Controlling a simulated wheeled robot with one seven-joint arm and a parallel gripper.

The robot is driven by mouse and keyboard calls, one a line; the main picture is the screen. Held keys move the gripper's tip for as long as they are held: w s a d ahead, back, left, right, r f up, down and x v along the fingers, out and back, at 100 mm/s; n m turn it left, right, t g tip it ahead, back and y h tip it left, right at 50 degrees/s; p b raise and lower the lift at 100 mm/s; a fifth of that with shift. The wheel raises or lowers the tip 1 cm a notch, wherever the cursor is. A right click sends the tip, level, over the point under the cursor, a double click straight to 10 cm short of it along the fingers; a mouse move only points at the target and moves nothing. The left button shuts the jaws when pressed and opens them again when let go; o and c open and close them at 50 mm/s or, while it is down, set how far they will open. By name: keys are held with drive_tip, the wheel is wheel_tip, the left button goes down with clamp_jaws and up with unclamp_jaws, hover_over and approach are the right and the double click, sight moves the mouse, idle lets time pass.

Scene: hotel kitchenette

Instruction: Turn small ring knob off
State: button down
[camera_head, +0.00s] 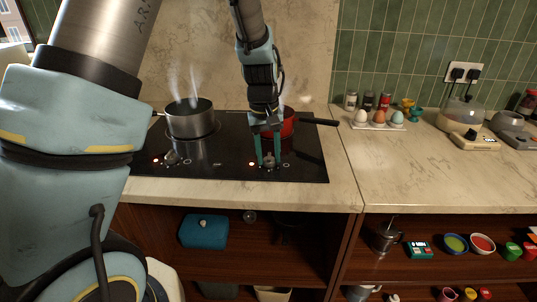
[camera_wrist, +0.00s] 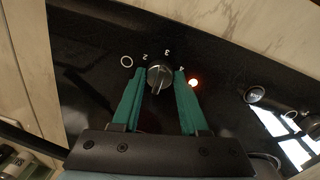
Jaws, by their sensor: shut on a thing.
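In the wrist view, a small round grey knob (camera_wrist: 158,78) sits on the black cooktop, with a ring mark and the figures 2, 3 and 4 around it. A red light (camera_wrist: 193,83) glows beside it. My gripper (camera_wrist: 155,84) has its two green fingers on either side of the knob and is shut on it. In the head view my gripper (camera_head: 268,160) reaches down to the front right part of the cooktop (camera_head: 310,172). Its fingers hide most of the knob there. A lit red light (camera_head: 251,164) shows to its left.
A steaming steel pot (camera_head: 190,122) stands on the left of the cooktop. A red pan (camera_head: 289,122) with a dark handle is behind my gripper. A second knob (camera_head: 171,157) with a lit light is at left. Eggs (camera_head: 378,116) stand on the counter at right.

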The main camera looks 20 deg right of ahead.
sight(265, 159)
drive_tip(key=c, duration=0.7)
unclamp_jaws()
drive_tip(key=shift+r, duration=0.1)
wheel_tip(265, 159, up, 11)
drive_tip(key=b, duration=0.2)
drive_tip(key=shift+a, duration=0.4)
drive_tip(key=shift+w+f, duration=0.15)
drive_tip(key=shift+f, duration=0.05)
drive_tip(key=s+a+f, duration=0.1)
drive_tip(key=a+f, duration=0.1)
drive_tip(key=a, duration=0.7)
drive_tip(key=s+a+f+n+t, duration=0.1)
drive_tip(key=s+a+f, duration=0.1)
drive_tip(key=a, duration=0.8)
drive_tip(key=s+a+f, duration=0.1)
drive_tip(key=a+f, duration=0.1)
drive_tip(key=a, duration=0.8)
drive_tip(key=shift+s+a+f+t+y, duration=0.15)
drive_tip(key=shift+s+f+t+y, duration=0.15)
drive_tip(key=shift+f+t, duration=0.1)
